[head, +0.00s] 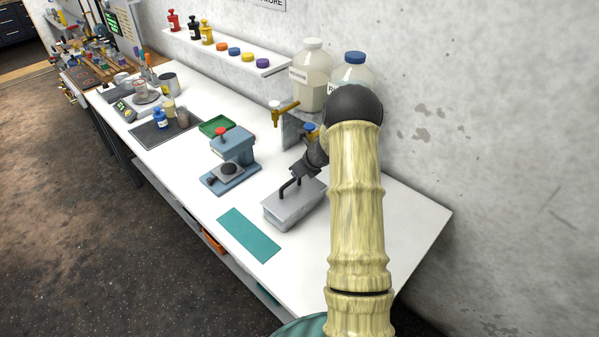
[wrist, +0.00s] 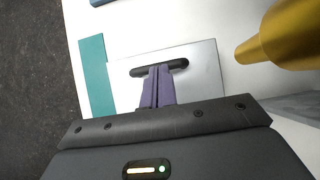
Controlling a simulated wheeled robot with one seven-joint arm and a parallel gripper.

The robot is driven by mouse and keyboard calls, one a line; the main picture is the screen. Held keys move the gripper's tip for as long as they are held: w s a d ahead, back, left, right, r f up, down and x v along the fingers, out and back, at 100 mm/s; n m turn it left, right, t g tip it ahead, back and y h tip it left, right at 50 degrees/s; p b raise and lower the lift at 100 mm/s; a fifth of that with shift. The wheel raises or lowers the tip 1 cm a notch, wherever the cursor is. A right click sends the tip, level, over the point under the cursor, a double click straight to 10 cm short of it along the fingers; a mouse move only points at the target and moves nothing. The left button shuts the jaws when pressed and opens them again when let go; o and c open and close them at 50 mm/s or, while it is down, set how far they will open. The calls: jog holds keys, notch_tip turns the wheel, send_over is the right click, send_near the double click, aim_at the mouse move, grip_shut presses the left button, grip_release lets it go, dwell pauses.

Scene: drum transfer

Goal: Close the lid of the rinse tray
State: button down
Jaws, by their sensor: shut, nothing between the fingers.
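The rinse tray (head: 284,217) is a grey metal box on the white bench. Its flat grey lid (wrist: 205,62) lies over the top and looks level, with no gap that I can make out. A dark bar handle (wrist: 180,64) stands on the lid; it also shows in the head view (head: 285,187). My gripper (wrist: 158,70) has its purple fingers together with nothing between them. The fingertips are right at the middle of the handle, overlapping it in the wrist view; I cannot tell whether they touch it.
A teal mat (head: 248,235) lies left of the tray. A blue-grey press (head: 232,158) stands behind it. A brass tap (wrist: 287,38) juts out close to my gripper's right. Large bottles (head: 312,75) stand by the wall. The bench's right end is clear.

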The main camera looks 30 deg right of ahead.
dwell(0.4)
jog(key=b+v, duration=0.3)
jog(key=v, duration=1.4)
jog(key=shift+s, duration=0.15)
jog(key=shift+d+r, duration=0.1)
jog(key=s+a+f+n+g+h, duration=0.1)
jog(key=s+a+n+g, duration=0.1)
jog(key=s+a+n, duration=0.8)
jog(key=s+a+f+n+g+h+b, duration=0.1)
jog(key=s+a+n, duration=1)
jog(key=n, duration=1.1)
jog(key=shift+a+f+g, duration=0.5)
jog(key=shift+a+f, duration=0.15)
jog(key=shift+a, duration=0.5)
